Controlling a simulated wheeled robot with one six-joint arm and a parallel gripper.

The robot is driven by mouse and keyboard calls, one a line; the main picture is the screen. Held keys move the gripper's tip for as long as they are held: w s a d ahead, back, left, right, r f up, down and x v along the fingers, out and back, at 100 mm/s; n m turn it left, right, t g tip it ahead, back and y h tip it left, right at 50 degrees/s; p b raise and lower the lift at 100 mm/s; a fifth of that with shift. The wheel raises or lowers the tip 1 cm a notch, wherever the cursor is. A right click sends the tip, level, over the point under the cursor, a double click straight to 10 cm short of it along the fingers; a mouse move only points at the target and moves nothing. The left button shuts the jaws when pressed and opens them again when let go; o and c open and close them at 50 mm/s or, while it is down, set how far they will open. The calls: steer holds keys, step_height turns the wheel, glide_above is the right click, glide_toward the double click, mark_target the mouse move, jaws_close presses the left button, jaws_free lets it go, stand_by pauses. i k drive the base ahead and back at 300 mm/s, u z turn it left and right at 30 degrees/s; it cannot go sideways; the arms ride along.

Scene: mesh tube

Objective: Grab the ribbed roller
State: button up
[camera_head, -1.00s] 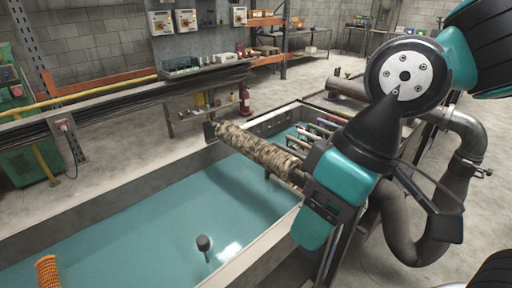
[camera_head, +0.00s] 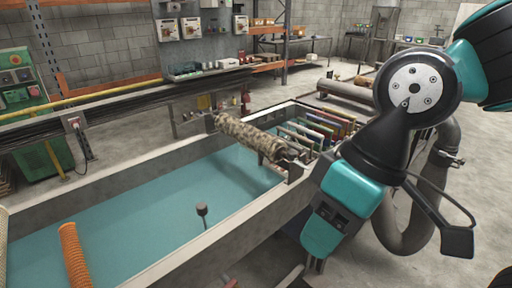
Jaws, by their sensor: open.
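A mottled brown, rough-surfaced roller (camera_head: 248,137) lies slantwise at the far part of the blue-green tank (camera_head: 150,232), its near right end by the tank's right wall. An orange ribbed tube (camera_head: 74,258) stands tilted at the lower left, cut off by the bottom edge. I cannot tell for certain which one is the ribbed roller. My gripper (camera_head: 318,260) hangs open at the end of my teal and black arm, right of and nearer than the mottled roller, touching neither. Its fingertips are small and partly hidden by its teal body.
A pale mesh tube (camera_head: 3,240) shows at the left edge. A dark knob on a thin rod (camera_head: 202,211) rises from the tank. Several coloured slats (camera_head: 318,125) fill the tank's far right end. A thick grey pipe (camera_head: 430,190) bends behind my arm.

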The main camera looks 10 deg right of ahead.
mark_target(271, 148)
steer(key=z, duration=0.3)
steer(key=i, duration=1.3)
steer(key=u, duration=0.5)
